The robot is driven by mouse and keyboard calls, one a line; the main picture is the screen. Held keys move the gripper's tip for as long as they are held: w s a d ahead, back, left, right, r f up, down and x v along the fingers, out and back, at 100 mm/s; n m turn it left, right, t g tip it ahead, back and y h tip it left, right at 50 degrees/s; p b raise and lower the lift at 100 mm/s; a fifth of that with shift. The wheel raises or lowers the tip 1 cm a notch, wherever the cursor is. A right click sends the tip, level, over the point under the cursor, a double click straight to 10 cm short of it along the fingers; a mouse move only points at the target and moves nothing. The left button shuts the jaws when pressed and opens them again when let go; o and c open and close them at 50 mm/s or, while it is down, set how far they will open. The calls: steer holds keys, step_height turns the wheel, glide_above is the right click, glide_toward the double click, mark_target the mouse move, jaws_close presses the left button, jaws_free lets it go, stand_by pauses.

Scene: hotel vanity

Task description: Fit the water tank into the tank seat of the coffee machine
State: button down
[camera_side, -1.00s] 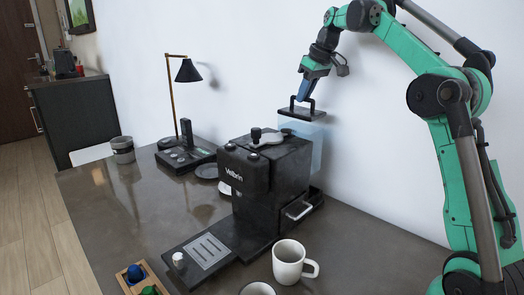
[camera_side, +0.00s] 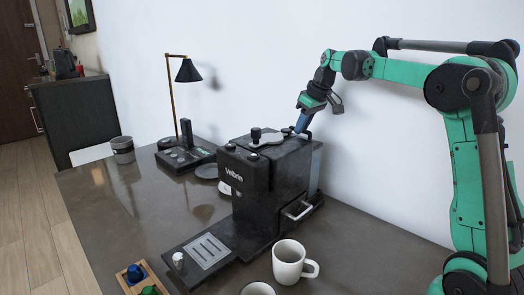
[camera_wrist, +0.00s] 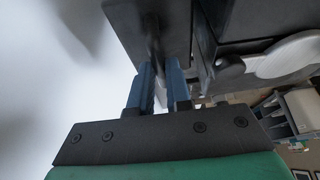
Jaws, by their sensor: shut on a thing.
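The coffee machine (camera_side: 262,190) is a black box on the counter, and it also shows in the wrist view (camera_wrist: 235,25). My gripper (camera_side: 300,126) is at its top rear edge, with blue fingers shut on the handle of the water tank (camera_side: 317,165). The tank is translucent with a black lid (camera_wrist: 122,18). It stands low behind the machine, its lid near the level of the machine's top. The machine hides most of the tank and the tank seat, so I cannot tell if its bottom rests in the seat. The gripper's fingers show in the wrist view (camera_wrist: 158,85).
A white mug (camera_side: 288,263) stands in front of the machine, with another cup (camera_side: 257,288) at the bottom edge. A wooden tray (camera_side: 133,280) holds coloured capsules. A lamp (camera_side: 188,72) and a black device (camera_side: 184,158) stand at left. The wall is close behind.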

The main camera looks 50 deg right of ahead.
steer(key=shift+f, duration=0.15)
steer(key=c, duration=1.3)
jaws_free()
steer(key=shift+f, duration=0.15)
steer(key=o, duration=0.5)
steer(key=shift+c, duration=0.2)
